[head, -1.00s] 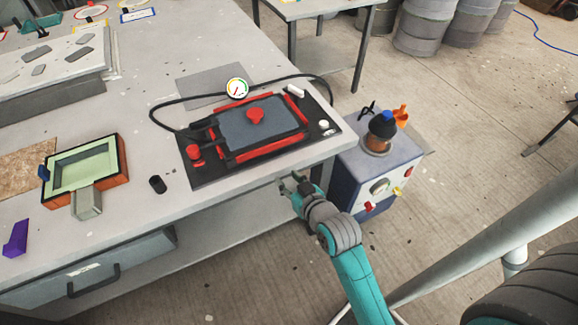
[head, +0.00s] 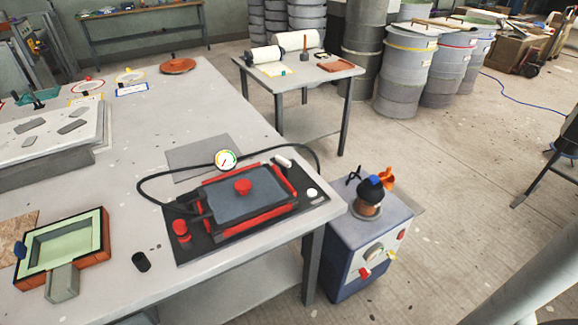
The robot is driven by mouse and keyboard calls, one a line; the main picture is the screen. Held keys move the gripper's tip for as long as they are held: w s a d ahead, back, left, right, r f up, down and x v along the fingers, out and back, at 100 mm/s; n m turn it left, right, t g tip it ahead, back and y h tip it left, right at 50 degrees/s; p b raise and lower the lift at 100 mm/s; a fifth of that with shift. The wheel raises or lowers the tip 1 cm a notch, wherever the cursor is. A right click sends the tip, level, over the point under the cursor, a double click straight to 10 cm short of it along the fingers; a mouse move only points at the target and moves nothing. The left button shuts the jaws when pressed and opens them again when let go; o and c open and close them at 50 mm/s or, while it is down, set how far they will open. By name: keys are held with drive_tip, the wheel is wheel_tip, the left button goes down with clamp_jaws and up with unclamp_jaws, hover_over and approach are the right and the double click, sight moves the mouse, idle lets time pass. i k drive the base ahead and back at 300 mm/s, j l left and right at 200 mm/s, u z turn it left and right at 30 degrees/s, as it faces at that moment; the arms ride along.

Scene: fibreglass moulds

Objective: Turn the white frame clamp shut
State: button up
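A black board (head: 215,248) near the table's right edge carries a red frame (head: 270,213) around a dark grey plate (head: 235,198) with a red knob (head: 243,187) on top. A small white lever-like piece (head: 284,161) lies at the frame's far right corner; it looks like the white frame clamp, but its exact position is too small to tell. A round white knob (head: 311,193) sits on the board's right side. A red knob (head: 181,230) stands at its left. My gripper is out of view.
A round dial gauge (head: 226,160) and a black hose (head: 150,184) lie behind the board. A blue-grey cabinet (head: 345,260) with a dark jar stands right of the table. A green-lined mould (head: 88,231) and black cup (head: 141,262) are at left.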

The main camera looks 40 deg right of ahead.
sight(284, 164)
drive_tip(key=i+l+z, duration=0.1)
drive_tip(key=z, duration=1.3)
drive_tip(key=i+z, duration=0.15)
drive_tip(key=i, duration=0.35)
